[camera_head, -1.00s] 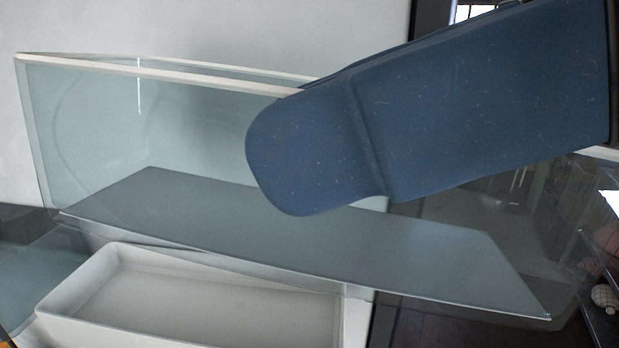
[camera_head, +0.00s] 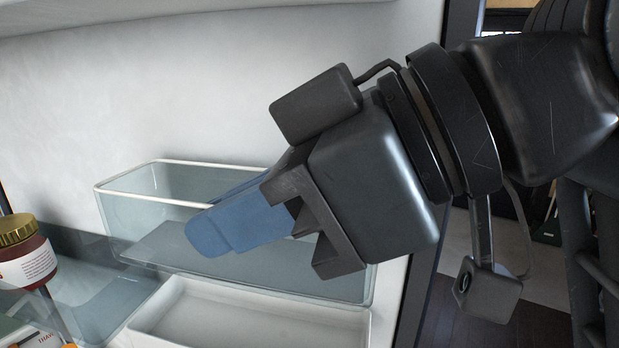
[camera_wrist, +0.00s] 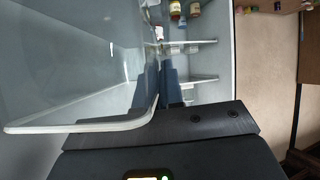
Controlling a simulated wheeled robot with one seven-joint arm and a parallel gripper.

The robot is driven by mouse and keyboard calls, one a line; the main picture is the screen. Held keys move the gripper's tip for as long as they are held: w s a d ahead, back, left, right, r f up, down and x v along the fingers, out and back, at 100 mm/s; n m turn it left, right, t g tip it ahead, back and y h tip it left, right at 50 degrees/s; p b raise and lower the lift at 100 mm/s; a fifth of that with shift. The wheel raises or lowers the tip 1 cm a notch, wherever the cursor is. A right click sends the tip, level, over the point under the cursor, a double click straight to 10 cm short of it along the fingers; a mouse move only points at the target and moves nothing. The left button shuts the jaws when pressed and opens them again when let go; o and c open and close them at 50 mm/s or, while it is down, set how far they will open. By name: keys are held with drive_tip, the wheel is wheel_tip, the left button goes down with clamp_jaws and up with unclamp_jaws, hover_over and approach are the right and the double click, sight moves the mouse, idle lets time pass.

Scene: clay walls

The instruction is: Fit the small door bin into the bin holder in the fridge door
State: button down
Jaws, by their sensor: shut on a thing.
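The small door bin (camera_head: 130,215) is clear, with a white rim and a grey-looking floor. It shows just left of centre in the head view, above a white shallow tray-like part (camera_head: 245,325) that looks like the bin holder. I cannot tell whether the two touch. My gripper (camera_head: 235,218) comes in from the upper right, its blue fingers shut on the bin's right side. In the wrist view the bin (camera_wrist: 80,127) fills the left, and my gripper (camera_wrist: 157,95) is at its rim corner. The fingers and gripper body hide the bin's right end in the head view.
A red-brown jar with a gold lid (camera_head: 25,258) stands at the far left, close to the bin. A pale wall (camera_head: 230,90) rises behind the bin. The wrist view shows shelves with small jars (camera_wrist: 176,8) farther off and brown floor at right.

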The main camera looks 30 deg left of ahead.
sight(343, 307)
drive_tip(key=shift+a+f, duration=0.1)
drive_tip(key=shift+f, duration=0.05)
idle(0.4)
drive_tip(key=shift+f+b, duration=1.9)
drive_tip(key=shift+f, duration=0.95)
drive_tip(key=shift+f+b, duration=0.95)
drive_tip(key=shift+f, duration=0.95)
drive_tip(key=c, duration=1.2)
unclamp_jaws()
drive_tip(key=v, duration=0.7)
drive_tip(key=shift+d+r, duration=0.25)
drive_tip(key=shift+d, duration=0.05)
drive_tip(key=shift+w+d, duration=0.1)
